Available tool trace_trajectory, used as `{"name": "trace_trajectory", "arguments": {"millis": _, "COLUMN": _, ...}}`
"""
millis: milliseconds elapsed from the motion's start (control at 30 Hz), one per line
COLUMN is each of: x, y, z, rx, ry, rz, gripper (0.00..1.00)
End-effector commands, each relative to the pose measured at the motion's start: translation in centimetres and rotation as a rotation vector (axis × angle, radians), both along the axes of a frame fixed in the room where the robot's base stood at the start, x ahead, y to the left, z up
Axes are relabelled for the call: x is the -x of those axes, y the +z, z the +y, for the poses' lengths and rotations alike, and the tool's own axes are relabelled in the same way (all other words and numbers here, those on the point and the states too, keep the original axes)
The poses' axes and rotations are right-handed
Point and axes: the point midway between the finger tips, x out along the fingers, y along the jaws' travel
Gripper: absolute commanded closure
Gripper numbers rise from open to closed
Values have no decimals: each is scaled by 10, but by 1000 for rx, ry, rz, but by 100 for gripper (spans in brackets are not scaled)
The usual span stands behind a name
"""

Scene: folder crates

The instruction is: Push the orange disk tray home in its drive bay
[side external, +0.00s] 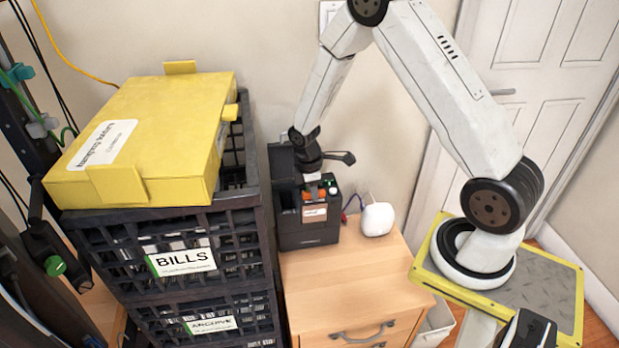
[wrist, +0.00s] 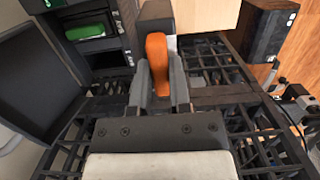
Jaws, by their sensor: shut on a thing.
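The dark drive box (side external: 308,232) stands on the wooden cabinet, with an open door panel (side external: 281,165) at its left. The orange disk tray (side external: 311,192) shows as a small orange patch at the top of the box, just under my gripper (side external: 311,180). In the wrist view, the tray's orange handle (wrist: 157,58) lies between the two grey fingers of my gripper (wrist: 160,92), which is shut on it. The open door panel (wrist: 30,78) is at the left there. A green tray handle (wrist: 87,32) sits in a bay beside it. How deep the orange tray sits is hidden.
A white rounded device (side external: 377,219) stands right of the drive box on the wooden cabinet (side external: 345,285). Black stacked crates (side external: 240,238) with a yellow folder box (side external: 150,130) on top rise close at the left. The cabinet top in front is clear.

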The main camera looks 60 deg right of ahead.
Motion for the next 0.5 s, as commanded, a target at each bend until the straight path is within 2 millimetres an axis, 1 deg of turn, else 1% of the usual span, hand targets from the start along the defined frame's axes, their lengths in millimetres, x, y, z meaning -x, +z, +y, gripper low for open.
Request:
{"name": "trace_trajectory", "arguments": {"millis": 33, "x": -2, "y": 12, "z": 2, "rx": 0, "ry": -70, "rz": -4, "gripper": 100}}
{"name": "trace_trajectory", "arguments": {"millis": 200, "x": -7, "y": 42, "z": 8, "rx": 0, "ry": -311, "rz": -3, "gripper": 100}}
{"name": "trace_trajectory", "arguments": {"millis": 367, "x": -15, "y": 66, "z": 14, "rx": -1, "ry": -523, "rz": -3, "gripper": 100}}
{"name": "trace_trajectory", "arguments": {"millis": 500, "x": -26, "y": 82, "z": 17, "rx": -2, "ry": -704, "rz": -2, "gripper": 100}}
